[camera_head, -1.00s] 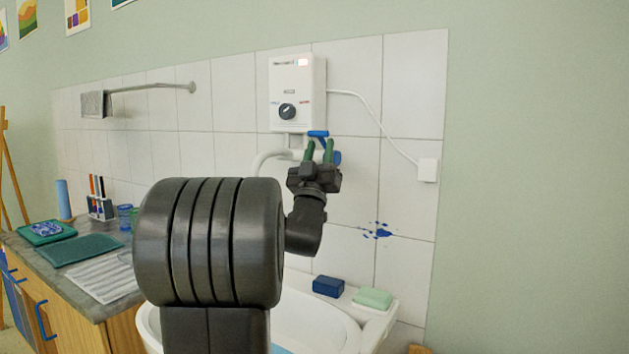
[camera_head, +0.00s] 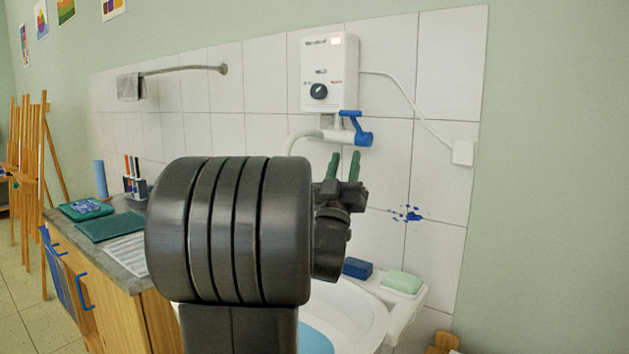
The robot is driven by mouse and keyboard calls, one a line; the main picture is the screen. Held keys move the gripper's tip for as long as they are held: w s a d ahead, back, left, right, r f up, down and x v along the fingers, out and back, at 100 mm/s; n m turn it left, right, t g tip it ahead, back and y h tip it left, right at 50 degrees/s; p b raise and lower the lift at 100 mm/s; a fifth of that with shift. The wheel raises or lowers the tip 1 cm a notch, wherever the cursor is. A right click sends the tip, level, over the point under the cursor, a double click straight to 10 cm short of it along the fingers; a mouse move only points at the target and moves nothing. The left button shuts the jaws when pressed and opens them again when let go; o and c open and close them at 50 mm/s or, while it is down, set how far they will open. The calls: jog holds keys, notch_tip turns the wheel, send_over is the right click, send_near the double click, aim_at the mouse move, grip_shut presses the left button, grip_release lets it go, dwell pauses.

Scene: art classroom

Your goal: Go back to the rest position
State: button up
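My gripper (camera_head: 344,164) points up in front of the tiled wall, below the blue tap handle (camera_head: 355,128). Its two green fingers stand apart with nothing between them. A gap shows between the fingertips and the tap handle in the picture. My thick dark arm link fills the middle of the view and hides part of the sink and counter.
A white water heater (camera_head: 330,72) hangs above the tap. The sink (camera_head: 404,298) is below, with a blue block (camera_head: 357,268) and a green soap (camera_head: 401,282) on its rim. A counter (camera_head: 136,258) with trays stands left. Easels (camera_head: 40,180) stand farther left.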

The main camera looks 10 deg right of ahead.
aim_at(353, 122)
jog(key=p+x, duration=0.1)
jog(key=x, duration=1.3)
jog(key=shift+p, duration=0.4)
jog(key=shift+f, duration=0.1)
jog(key=shift+s+a+f, duration=0.15)
jog(key=shift+s+f, duration=0.05)
jog(key=shift+f, duration=0.05)
jog(key=b+v, duration=0.2)
jog(key=v, duration=1.1)
jog(key=p+x, duration=0.2)
jog(key=x, duration=1.2)
jog(key=p, duration=0.3)
jog(key=shift+r+m+g, duration=0.3)
jog(key=shift+r+g, duration=0.1)
jog(key=p, duration=0.1)
jog(key=g+p, duration=0.1)
jog(key=shift+w+d+p, duration=0.2)
jog(key=shift+d+p, duration=0.1)
jog(key=shift+p, duration=0.05)
